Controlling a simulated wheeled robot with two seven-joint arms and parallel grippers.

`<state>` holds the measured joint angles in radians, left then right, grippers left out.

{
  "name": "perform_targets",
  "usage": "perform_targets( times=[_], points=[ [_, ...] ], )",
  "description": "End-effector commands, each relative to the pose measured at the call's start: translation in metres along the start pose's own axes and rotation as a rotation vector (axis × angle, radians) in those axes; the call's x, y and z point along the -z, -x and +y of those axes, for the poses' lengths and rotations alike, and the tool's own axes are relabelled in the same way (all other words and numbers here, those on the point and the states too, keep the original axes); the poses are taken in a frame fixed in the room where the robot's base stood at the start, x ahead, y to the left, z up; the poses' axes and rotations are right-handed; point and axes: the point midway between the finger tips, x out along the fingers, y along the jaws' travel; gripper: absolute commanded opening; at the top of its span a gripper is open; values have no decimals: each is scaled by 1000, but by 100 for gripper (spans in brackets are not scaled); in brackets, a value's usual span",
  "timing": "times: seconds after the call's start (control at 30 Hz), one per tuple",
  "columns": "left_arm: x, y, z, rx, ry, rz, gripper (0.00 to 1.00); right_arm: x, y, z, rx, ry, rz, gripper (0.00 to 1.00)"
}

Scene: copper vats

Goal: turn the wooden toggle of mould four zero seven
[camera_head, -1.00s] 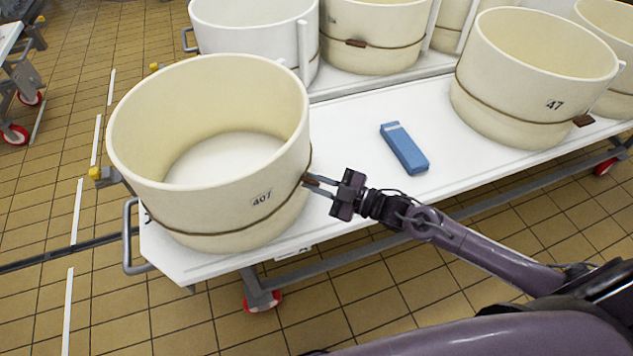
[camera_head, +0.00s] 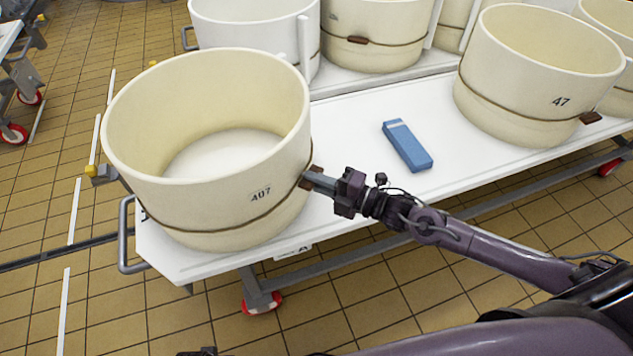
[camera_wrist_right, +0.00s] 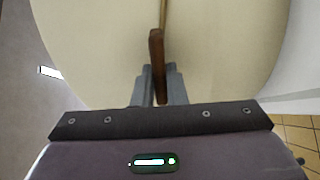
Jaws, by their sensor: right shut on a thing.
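The mould marked 407 (camera_head: 225,213) is a cream round tub standing at the near left end of the white table, with a brown cord around it. Its wooden toggle (camera_wrist_right: 156,60) is a small brown bar on the cord at the tub's right side. My right gripper (camera_head: 314,181) reaches in from the right and is shut on the toggle. In the right wrist view the gripper's two grey fingers (camera_wrist_right: 160,86) lie on either side of the toggle, which stands lengthwise between them. The fingers partly hide the toggle in the head view.
A blue block (camera_head: 407,146) lies on the white table (camera_head: 350,115) behind my right arm. Mould 47 (camera_head: 520,105) stands at the right, with its own toggle (camera_head: 590,118). More cream tubs (camera_head: 372,35) stand behind. A metal handle (camera_head: 125,235) is at the table's left end.

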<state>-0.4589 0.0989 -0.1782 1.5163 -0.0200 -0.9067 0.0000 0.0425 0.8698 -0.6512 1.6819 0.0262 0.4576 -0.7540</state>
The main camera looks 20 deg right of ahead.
Motion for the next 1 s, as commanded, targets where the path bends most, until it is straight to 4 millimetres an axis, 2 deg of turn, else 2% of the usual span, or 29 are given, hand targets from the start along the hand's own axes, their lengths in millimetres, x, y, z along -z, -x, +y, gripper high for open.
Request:
perform_targets(
  times=[0.3,0.83,0.87,1.0],
  points=[
    [6,12,3,-4,-7,-5,33,0,0,-2,2,115,0,0],
    [7,15,3,-5,-8,-7,33,0,0,-2,2,136,0,0],
    [7,15,3,-5,-8,-7,33,0,0,-2,2,136,0,14],
    [7,15,3,-5,-8,-6,33,0,0,-2,2,135,0,33]
  ],
)
